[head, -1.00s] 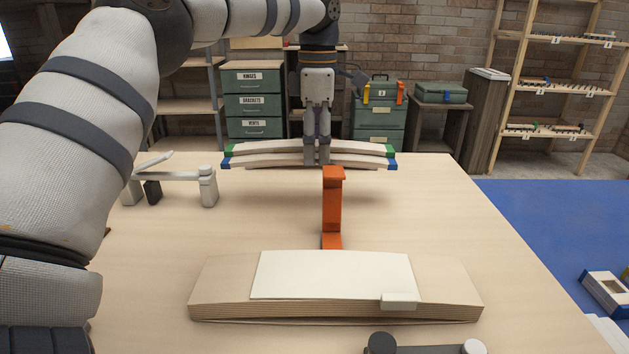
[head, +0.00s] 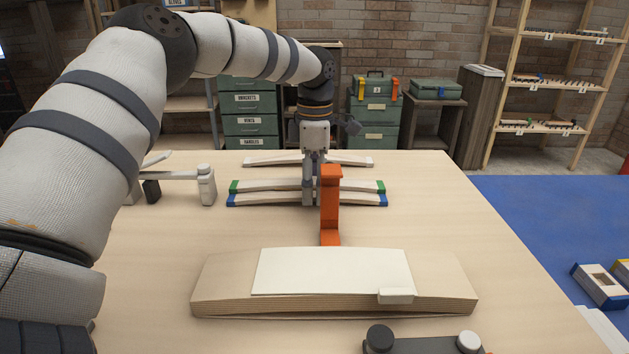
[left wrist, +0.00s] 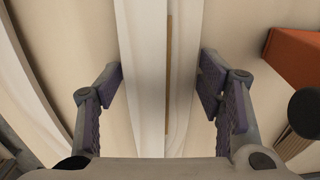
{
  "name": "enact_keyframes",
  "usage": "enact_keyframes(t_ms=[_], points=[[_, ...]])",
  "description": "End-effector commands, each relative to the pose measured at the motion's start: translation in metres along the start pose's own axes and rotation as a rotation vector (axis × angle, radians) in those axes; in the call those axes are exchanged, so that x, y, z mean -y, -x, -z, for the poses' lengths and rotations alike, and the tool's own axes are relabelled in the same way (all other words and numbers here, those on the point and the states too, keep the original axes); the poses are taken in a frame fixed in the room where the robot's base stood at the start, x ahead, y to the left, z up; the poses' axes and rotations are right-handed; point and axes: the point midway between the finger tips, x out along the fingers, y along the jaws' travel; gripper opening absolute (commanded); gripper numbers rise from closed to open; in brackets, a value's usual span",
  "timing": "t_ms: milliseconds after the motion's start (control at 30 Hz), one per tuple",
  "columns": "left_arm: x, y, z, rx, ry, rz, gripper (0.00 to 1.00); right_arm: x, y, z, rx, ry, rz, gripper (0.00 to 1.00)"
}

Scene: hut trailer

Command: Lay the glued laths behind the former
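Two pale laths lie side by side, the rear one with green ends (head: 260,186) and the front one with blue ends (head: 260,200). They are low at or just above the table behind an orange post (head: 330,205). My left gripper (head: 309,195) straddles the middle of the pair. The curved layered wooden former (head: 225,290) stands nearer me, with a white sheet (head: 330,272) on top. My right gripper is out of view.
Another pale lath (head: 345,161) lies farther back. A grey-white clamp-like fixture (head: 180,175) stands at the left, and a dark bar with knobs (head: 420,347) at the front edge. The table's right side is clear. Green drawers (head: 248,105) and shelves stand beyond.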

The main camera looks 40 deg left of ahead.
Motion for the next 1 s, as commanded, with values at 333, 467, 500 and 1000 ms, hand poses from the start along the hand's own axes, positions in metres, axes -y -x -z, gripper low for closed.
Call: enact_keyframes(t_ms=[333,467,500,1000], points=[[-0.001,0.01,-0.001,0.001,-0.001,-0.002,0.63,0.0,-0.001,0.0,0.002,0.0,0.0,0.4],[-0.001,0.04,-0.001,0.002,0.0,-0.003,0.63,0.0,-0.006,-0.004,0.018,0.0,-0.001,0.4],[-0.002,0.051,-0.002,0.0,0.0,-0.002,0.63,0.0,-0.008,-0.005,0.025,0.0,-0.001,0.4],[0.0,0.124,0.0,-0.001,0.0,0.001,0.63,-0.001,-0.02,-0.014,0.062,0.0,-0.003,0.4]])
